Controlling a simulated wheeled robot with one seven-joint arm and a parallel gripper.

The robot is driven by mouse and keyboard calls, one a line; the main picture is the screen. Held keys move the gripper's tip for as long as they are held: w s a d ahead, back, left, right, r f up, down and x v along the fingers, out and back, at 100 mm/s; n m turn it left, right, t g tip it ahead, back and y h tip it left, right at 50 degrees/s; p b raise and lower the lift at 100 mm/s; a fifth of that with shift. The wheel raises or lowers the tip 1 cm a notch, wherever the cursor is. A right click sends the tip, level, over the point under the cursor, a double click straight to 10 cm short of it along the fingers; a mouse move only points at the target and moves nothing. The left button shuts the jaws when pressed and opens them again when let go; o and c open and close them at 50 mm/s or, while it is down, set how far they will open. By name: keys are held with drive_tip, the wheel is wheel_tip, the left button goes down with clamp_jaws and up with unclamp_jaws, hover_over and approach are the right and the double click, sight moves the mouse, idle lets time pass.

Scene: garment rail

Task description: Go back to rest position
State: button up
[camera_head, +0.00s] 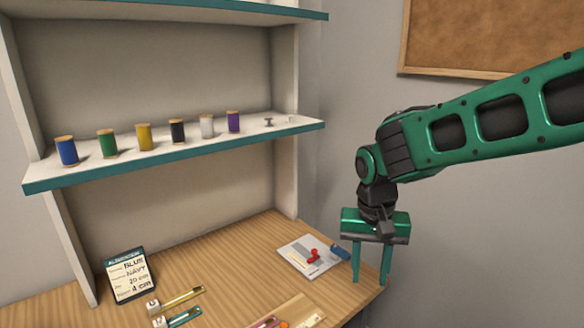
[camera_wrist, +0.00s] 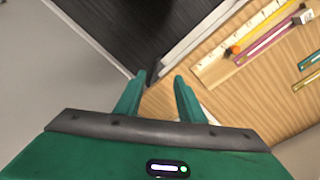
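My gripper (camera_head: 371,279) hangs from the green arm at the right of the head view, pointing down near the right edge of the wooden table (camera_head: 232,268). Its two green fingers stand apart with nothing seen between them. In the wrist view the gripper (camera_wrist: 157,88) also shows its fingers spread and empty, with the table edge and dark floor beyond. The fingertips are close to a small blue item (camera_head: 340,251) at the table's right side; I cannot tell if they touch it.
A shelf (camera_head: 200,143) holds several thread spools, including a blue spool (camera_head: 66,151) and a purple spool (camera_head: 233,122). An order card (camera_head: 127,275) leans on the table. A white board with a red item (camera_head: 313,256) lies at the right. A cork board (camera_head: 480,38) hangs on the wall.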

drive_tip(key=s+d+r+m, duration=0.1)
drive_tip(key=s+d, duration=0.3)
drive_tip(key=d, duration=0.4)
drive_tip(key=s+d+r+m, duration=0.1)
drive_tip(key=s+d, duration=0.3)
drive_tip(key=d, duration=0.4)
drive_tip(key=s+d, duration=0.4)
drive_tip(key=s, duration=0.3)
drive_tip(key=s+d+f+m, duration=0.1)
drive_tip(key=s+d, duration=0.3)
drive_tip(key=s, duration=0.3)
drive_tip(key=shift+f+m+y, duration=0.2)
drive_tip(key=shift+m+y, duration=0.1)
drive_tip(key=shift+y, duration=0.1)
drive_tip(key=shift+d, duration=0.1)
drive_tip(key=shift+c, duration=0.6)
